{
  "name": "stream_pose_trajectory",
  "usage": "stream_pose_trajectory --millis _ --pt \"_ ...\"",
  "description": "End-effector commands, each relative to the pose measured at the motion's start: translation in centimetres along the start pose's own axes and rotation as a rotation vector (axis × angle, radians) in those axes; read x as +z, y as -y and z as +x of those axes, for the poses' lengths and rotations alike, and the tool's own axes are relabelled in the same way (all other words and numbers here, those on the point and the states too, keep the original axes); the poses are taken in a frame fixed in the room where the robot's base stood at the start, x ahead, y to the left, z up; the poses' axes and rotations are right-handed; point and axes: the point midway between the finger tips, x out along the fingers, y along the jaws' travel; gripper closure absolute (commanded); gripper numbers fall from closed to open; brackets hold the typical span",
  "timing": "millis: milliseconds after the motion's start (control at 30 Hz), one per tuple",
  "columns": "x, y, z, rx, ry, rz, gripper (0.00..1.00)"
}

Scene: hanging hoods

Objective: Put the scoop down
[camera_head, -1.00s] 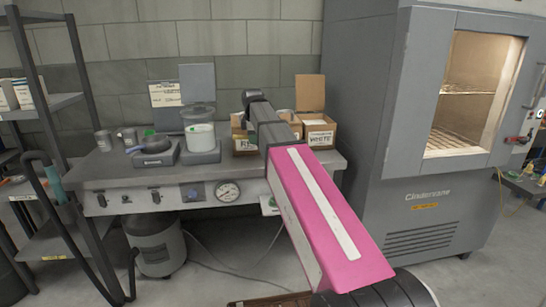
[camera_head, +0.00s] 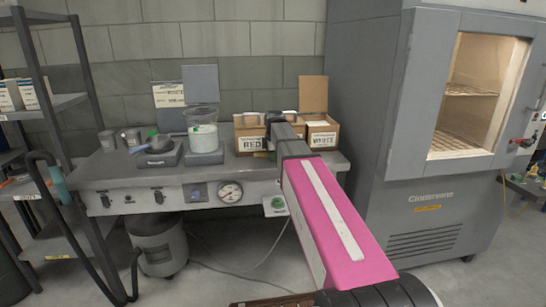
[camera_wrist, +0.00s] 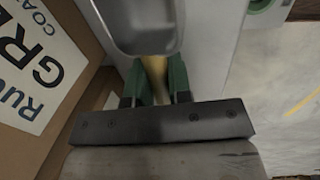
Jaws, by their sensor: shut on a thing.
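My gripper (camera_wrist: 156,82) has green fingers shut on the pale yellow handle of a metal scoop (camera_wrist: 140,22). The scoop's grey bowl shows at the top of the wrist view, cut off by the frame edge, so I cannot tell whether it holds anything. In the head view the scoop and fingers are hidden behind my pink arm, whose far end is in front of the boxes at the bench's right part. The grey bench (camera_head: 110,170) stands below. In the wrist view a light grey surface lies beneath the scoop.
A cardboard box labelled RED (camera_head: 250,142) and one labelled WHITE (camera_head: 322,138) stand at the bench's back right. A labelled box (camera_wrist: 35,65) is close left of my gripper. A grey oven cabinet (camera_head: 405,170) stands right.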

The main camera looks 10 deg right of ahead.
Motion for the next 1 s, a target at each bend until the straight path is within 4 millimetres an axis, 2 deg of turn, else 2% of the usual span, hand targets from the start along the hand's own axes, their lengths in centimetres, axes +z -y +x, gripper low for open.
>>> stream_pose_trajectory --millis 267,300,367,400,633,767,1000 --pt "0.0 0.0 0.2 0.000 0.000 0.000 1.00" --pt "0.0 0.0 0.2 0.001 0.000 0.000 0.78" --pt "0.0 0.0 0.2 0.001 0.000 0.000 0.58" --pt "0.0 0.0 0.2 0.001 0.000 0.000 0.55" --pt "0.0 0.1 0.1 -0.001 0.000 0.000 0.55" --pt "0.0 0.0 -0.6 0.000 0.000 0.000 0.55" --pt "0.0 -0.1 -4.1 0.003 0.000 0.000 0.55"
